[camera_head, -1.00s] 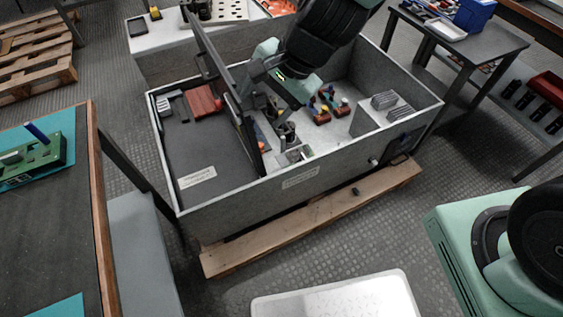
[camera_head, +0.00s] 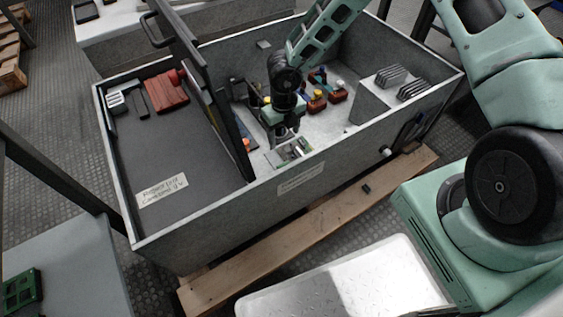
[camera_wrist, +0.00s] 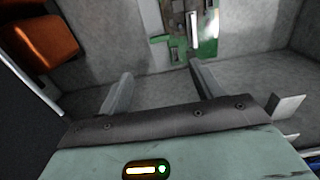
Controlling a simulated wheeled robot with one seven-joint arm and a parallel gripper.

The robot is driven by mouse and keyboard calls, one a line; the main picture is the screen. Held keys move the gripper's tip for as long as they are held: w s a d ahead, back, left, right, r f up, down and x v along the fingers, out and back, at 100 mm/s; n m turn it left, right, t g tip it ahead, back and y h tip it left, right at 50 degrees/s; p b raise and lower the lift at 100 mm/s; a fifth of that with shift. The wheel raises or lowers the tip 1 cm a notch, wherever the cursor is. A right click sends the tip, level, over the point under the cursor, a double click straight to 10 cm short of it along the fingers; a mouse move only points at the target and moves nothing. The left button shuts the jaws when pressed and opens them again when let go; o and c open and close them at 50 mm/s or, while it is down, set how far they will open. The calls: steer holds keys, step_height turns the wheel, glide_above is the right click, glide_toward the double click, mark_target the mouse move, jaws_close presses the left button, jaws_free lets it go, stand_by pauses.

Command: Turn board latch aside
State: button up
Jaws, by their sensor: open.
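A small green circuit board (camera_head: 296,147) sits low in the right part of the grey cabinet, near its front wall. In the wrist view the board (camera_wrist: 207,46) shows at the top centre, with a pale upright bar (camera_wrist: 195,28) on it. I cannot tell for sure which part is the latch. My gripper (camera_head: 283,132) hangs inside the cabinet right above the board and hides part of it. In the wrist view my gripper (camera_wrist: 160,82) has its two fingers wide apart with nothing between them, and the board lies beyond the right fingertip.
The cabinet's front wall (camera_head: 235,212) stands close to my gripper. An upright dark panel (camera_head: 215,100) is to its left. Red-brown parts (camera_head: 317,103) stand behind it, and a block with grey fins (camera_head: 392,77) is to the right. An orange part (camera_wrist: 38,38) shows in the wrist view.

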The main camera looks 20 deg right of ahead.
mark_target(283, 164)
step_height(283, 164, down, 15)
steer(key=b, duration=0.6)
steer(key=shift+f, duration=0.2)
steer(key=c, duration=1)
